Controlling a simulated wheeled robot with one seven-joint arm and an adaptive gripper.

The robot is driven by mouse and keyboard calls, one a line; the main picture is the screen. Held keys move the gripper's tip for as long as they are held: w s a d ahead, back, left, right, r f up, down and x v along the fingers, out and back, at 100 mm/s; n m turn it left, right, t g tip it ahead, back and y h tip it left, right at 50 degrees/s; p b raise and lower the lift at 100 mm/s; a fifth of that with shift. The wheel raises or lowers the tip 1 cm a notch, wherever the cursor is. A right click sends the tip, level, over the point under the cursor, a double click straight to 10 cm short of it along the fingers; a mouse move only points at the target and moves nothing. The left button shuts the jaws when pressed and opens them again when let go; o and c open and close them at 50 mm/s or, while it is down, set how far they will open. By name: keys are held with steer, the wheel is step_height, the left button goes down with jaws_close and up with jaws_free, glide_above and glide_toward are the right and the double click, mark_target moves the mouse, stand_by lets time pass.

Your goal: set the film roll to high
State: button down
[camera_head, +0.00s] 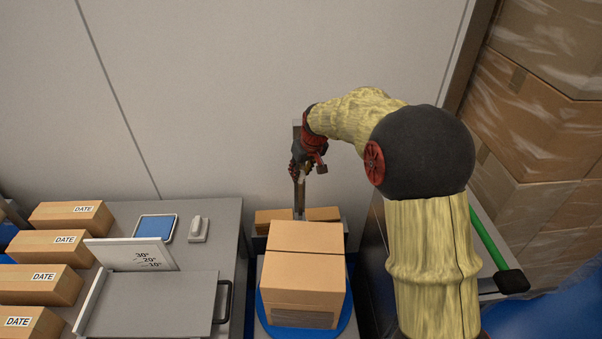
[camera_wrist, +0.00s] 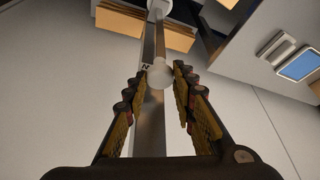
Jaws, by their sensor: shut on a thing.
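My gripper (camera_head: 299,178) points down at a vertical metal post (camera_head: 300,195) behind the large carton. In the wrist view my gripper (camera_wrist: 160,78) has its fingers on either side of a pale round knob (camera_wrist: 160,76) on the front of the post, and is shut on it. A letter, perhaps N, shows on the post beside the knob. A white rounded piece (camera_wrist: 163,6) shows at the top of the wrist view, farther along the post. I cannot tell which part is the film roll; the fingers and carton hide much of the post in the head view.
A large carton (camera_head: 305,270) stands on a blue round plate (camera_head: 345,325) in front of the post. A grey bench (camera_head: 222,228) with a hinged-looking plate and DATE boxes (camera_head: 72,212) is at left. Wrapped cartons (camera_head: 540,105) are stacked at right. A wall closes the back.

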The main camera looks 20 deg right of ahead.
step_height(320, 180, up, 14)
steer(key=p, duration=0.7)
steer(key=shift+w+f+p, duration=0.15)
steer(key=shift+p, duration=0.25)
steer(key=c, duration=1.8)
jaws_free()
steer(key=o, duration=0.3)
steer(key=shift+f, duration=0.1)
steer(key=v, duration=1.2)
